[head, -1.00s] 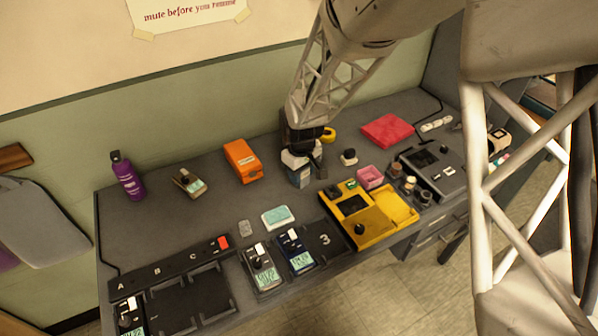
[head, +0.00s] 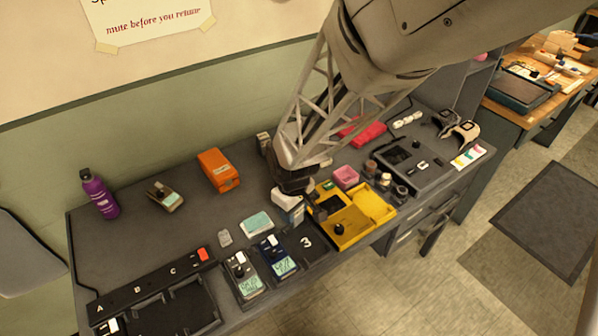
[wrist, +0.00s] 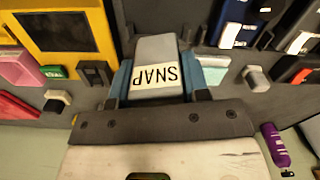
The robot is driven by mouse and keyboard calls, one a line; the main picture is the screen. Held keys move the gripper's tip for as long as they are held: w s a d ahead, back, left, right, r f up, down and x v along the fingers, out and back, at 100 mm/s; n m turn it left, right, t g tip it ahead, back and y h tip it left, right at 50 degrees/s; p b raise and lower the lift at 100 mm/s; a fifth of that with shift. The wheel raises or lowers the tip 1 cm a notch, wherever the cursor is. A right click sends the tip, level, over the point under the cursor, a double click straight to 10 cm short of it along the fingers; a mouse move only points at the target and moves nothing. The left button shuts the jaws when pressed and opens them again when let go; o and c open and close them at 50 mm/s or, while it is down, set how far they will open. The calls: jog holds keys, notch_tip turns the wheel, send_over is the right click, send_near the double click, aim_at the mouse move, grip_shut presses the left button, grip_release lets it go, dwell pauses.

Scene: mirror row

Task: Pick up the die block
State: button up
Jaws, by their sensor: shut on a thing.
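In the head view the block (head: 286,201) shows as a pale top under my gripper (head: 293,194), between the teal-topped pad and the yellow case. My gripper and arm hide part of it. Whether its underside is clear of the desk cannot be told.
A yellow case (head: 345,227) stands close on the right. A black dock marked 3 (head: 308,243) and two pedal-like devices lie in front. A teal-topped pad (head: 257,222) is to the left, an orange box (head: 218,170) behind left.

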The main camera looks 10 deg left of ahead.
jog(key=shift+s+d, duration=0.2)
jog(key=shift+s, duration=0.1)
jog(key=shift+r, duration=0.15)
dwell(0.5)
notch_tip(320, 180, up, 8)
jog(key=shift+w+f, duration=0.15)
jog(key=w+d+m, duration=0.1)
jog(key=w+d, duration=0.4)
jog(key=w, duration=0.7)
jog(key=w+d+m, duration=0.1)
jog(key=w+d, duration=0.5)
jog(key=w, duration=0.5)
jog(key=w+d+m, duration=0.1)
jog(key=w+d, duration=0.4)
jog(key=w, duration=0.7)
notch_tip(320, 180, down, 5)
jog(key=shift+f, duration=0.1)
